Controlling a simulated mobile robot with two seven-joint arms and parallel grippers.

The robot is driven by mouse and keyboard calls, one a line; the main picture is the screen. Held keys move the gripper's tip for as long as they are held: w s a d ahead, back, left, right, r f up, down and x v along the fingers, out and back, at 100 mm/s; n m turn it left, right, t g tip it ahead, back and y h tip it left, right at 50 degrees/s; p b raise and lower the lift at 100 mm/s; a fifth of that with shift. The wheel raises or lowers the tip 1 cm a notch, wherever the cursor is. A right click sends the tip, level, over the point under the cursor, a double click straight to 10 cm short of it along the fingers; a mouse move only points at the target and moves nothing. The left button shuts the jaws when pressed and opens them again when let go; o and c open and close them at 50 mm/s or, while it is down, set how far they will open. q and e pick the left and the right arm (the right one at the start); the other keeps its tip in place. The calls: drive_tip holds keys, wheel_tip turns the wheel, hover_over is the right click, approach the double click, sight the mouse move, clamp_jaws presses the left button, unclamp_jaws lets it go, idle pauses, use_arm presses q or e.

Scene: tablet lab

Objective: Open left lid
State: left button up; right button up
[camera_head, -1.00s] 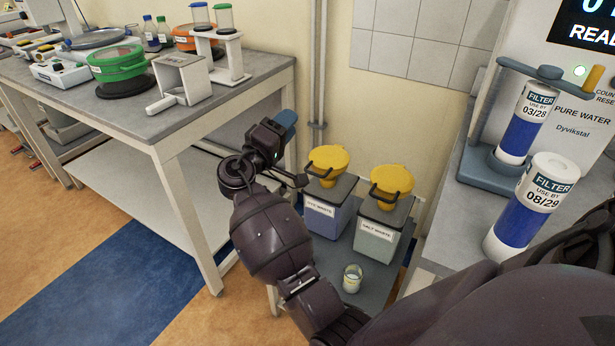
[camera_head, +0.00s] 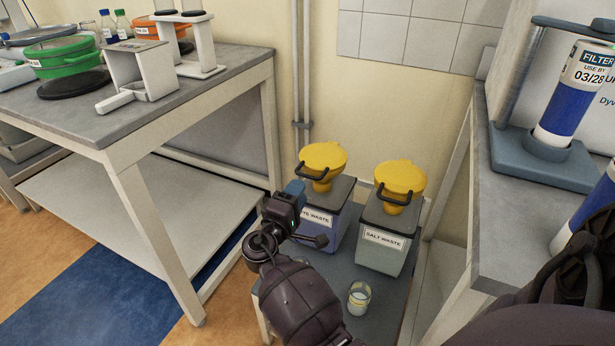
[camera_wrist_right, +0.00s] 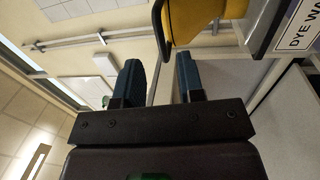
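The left lid is a yellow funnel-shaped lid (camera_head: 323,155) with a dark handle (camera_head: 312,174). It sits closed on the dye waste container (camera_head: 322,218). A similar yellow lid (camera_head: 401,178) sits on the salt waste container (camera_head: 385,238) to its right. My right gripper (camera_head: 291,196) is just left of the dye waste container, below the lid's handle. In the right wrist view my right gripper (camera_wrist_right: 161,78) has its two blue fingers apart with nothing between them. The left yellow lid (camera_wrist_right: 196,18) and its handle (camera_wrist_right: 160,32) show beyond the fingertips. My left gripper is not in view.
A glass beaker (camera_head: 359,298) stands in front of the containers on a low grey stand (camera_head: 338,272). A bench (camera_head: 120,125) with lab items is at left. A grey counter (camera_head: 520,215) with filter cylinders is at right. Pipes (camera_head: 301,90) run up the wall behind.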

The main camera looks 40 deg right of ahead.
sight(309, 176)
drive_tip(key=x, duration=0.6)
drive_tip(key=shift+w+d, duration=0.1)
drive_tip(key=shift+d, duration=0.1)
drive_tip(key=shift+c, duration=0.2)
clamp_jaws()
